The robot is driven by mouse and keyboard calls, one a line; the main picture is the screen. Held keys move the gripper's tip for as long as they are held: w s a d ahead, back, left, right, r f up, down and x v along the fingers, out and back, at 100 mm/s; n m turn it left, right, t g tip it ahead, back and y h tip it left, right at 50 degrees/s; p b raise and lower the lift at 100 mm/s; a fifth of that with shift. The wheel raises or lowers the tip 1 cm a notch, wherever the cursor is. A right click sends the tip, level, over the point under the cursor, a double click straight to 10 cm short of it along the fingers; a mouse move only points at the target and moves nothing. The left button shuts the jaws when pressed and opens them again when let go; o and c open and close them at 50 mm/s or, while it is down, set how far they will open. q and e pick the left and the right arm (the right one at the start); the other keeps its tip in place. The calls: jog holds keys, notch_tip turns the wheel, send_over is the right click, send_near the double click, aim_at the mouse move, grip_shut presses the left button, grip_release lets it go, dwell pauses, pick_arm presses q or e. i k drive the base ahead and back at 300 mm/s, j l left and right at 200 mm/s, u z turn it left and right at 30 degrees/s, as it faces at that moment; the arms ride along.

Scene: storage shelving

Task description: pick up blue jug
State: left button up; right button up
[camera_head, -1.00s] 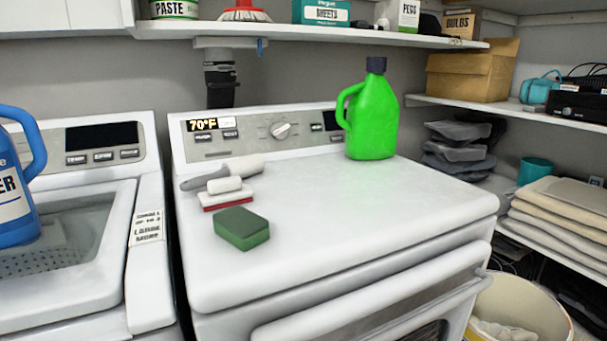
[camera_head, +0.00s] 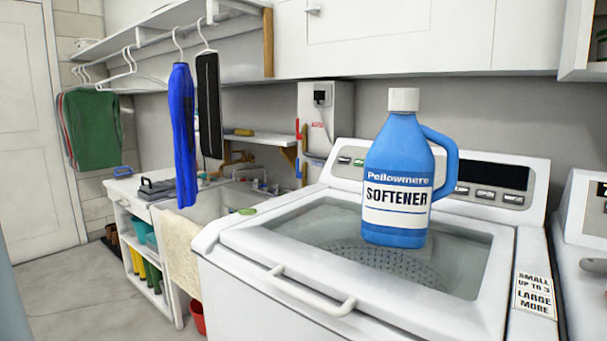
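The blue jug (camera_head: 398,178) stands upright on the glass lid of the white washing machine (camera_head: 255,252), in the right half of the head view. It has a white cap, a handle on its right side and a white label reading "Pellowmere SOFTENER". Nothing covers the jug. Neither of my grippers shows in this view.
The washer's lid handle (camera_head: 310,292) juts out at the front. A sink (camera_head: 228,198) and a white shelf unit (camera_head: 140,240) stand to the left. Clothes, among them a blue garment (camera_head: 184,135), hang from the rail above. The floor (camera_head: 80,290) at the lower left is clear.

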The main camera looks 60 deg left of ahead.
aim_at(398, 195)
jog(key=u, duration=1.15)
jog(key=k+u, duration=0.4)
jog(key=k+j+u, duration=0.15)
jog(key=u, duration=0.2)
